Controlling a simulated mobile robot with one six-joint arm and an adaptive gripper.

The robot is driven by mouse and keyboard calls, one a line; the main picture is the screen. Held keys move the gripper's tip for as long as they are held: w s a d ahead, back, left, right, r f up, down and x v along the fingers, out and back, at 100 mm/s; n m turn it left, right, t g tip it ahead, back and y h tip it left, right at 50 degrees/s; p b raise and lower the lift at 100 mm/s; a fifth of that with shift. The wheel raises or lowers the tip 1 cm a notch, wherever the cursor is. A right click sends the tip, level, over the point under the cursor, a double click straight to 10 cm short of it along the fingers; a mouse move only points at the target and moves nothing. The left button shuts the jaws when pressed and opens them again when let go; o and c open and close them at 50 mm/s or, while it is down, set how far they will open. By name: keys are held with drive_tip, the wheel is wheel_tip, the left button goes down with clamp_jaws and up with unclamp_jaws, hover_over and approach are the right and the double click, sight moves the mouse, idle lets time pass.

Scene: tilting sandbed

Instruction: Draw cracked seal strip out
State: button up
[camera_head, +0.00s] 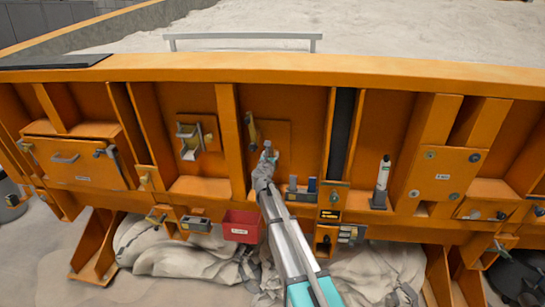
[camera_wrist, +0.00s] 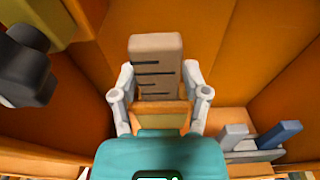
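A beige-brown strip with dark cracks across it, the cracked seal strip (camera_wrist: 155,65), stands upright in the middle of the wrist view. An orange-brown block (camera_wrist: 163,115) covers its lower end in that view. My gripper (camera_wrist: 160,75) has one grey finger on each side of the strip, close to its edges. I cannot tell whether the fingers press on it. In the head view my gripper (camera_head: 268,155) is in front of a small orange plate (camera_head: 280,132) in the orange frame's middle bay. The strip is not clear there.
A dark yellow lever (camera_head: 251,130) is just left of my gripper. A holder with grey and blue pieces (camera_wrist: 262,145) stands to its right. A red bin (camera_head: 241,226) hangs below. A white tube (camera_head: 383,173) stands further right. Orange ribs bound the bay.

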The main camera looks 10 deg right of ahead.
clamp_jaws()
drive_tip(key=shift+r, duration=0.15)
drive_tip(key=shift+s+r+p, duration=0.15)
drive_tip(key=shift+r+p, duration=1.2)
drive_tip(key=shift+p, duration=0.15)
drive_tip(key=shift+a+r, duration=0.1)
drive_tip(key=shift+r, duration=0.05)
drive_tip(key=shift+s+r+p, duration=0.15)
drive_tip(key=shift+r+p, duration=0.55)
drive_tip(key=shift+p, duration=0.05)
drive_tip(key=shift+s+r+p, duration=0.1)
drive_tip(key=shift+r+p, duration=0.55)
drive_tip(key=shift+p, duration=0.1)
drive_tip(key=shift+r, duration=0.15)
drive_tip(key=shift+s+a+r+p, duration=0.1)
drive_tip(key=shift+s+r+p, duration=0.05)
drive_tip(key=shift+r+p, duration=0.55)
drive_tip(key=shift+s+a+r+p, duration=0.1)
drive_tip(key=shift+r+p, duration=0.5)
drive_tip(key=shift+p, duration=0.15)
